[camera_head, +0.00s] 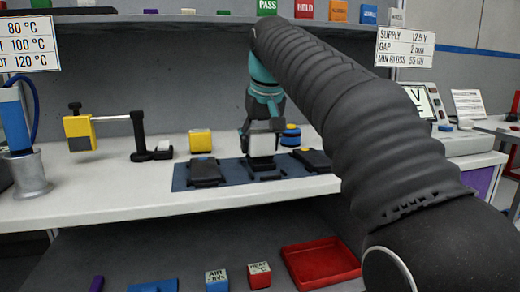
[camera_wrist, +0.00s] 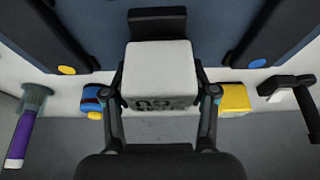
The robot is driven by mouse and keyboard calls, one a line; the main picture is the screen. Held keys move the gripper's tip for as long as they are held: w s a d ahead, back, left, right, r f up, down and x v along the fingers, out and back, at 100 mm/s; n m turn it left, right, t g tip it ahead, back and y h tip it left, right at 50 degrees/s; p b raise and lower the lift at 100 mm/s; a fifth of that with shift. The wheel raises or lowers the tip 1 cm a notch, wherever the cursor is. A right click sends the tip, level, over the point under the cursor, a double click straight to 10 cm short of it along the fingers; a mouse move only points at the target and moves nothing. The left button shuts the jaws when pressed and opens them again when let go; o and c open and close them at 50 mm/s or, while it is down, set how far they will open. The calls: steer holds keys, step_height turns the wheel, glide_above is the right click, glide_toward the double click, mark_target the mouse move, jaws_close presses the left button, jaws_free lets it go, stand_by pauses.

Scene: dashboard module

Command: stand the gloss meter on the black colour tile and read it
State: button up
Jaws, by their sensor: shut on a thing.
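My gripper (camera_head: 263,133) is over the blue mat in the head view, with its fingers closed on the sides of a pale grey block, which I take to be the gloss meter (camera_head: 262,145). In the wrist view the gripper (camera_wrist: 163,92) holds the meter (camera_wrist: 160,62) upright, and dark, upside-down-looking characters show on its near face. A black flat piece, perhaps the black colour tile (camera_head: 263,163), lies just below the meter. Black also shows beyond the meter in the wrist view (camera_wrist: 157,22). I cannot tell whether the meter touches it.
Dark housings stand left (camera_head: 204,173) and right (camera_head: 312,160) on the blue mat (camera_head: 237,178). A yellow block (camera_head: 201,140), a blue-yellow round item (camera_head: 291,136) and a black stand (camera_head: 140,138) are close by. A red tray (camera_head: 320,262) lies below the bench.

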steer(key=shift+f, duration=0.2)
steer(key=shift+f, duration=0.15)
steer(key=o, duration=1.3)
steer(key=shift+s+r, duration=0.1)
steer(key=shift+r, duration=0.4)
steer(key=p+v, duration=0.4)
steer(key=v, duration=0.7)
steer(key=shift+s+d+r, duration=0.1)
steer(key=shift+s, duration=0.1)
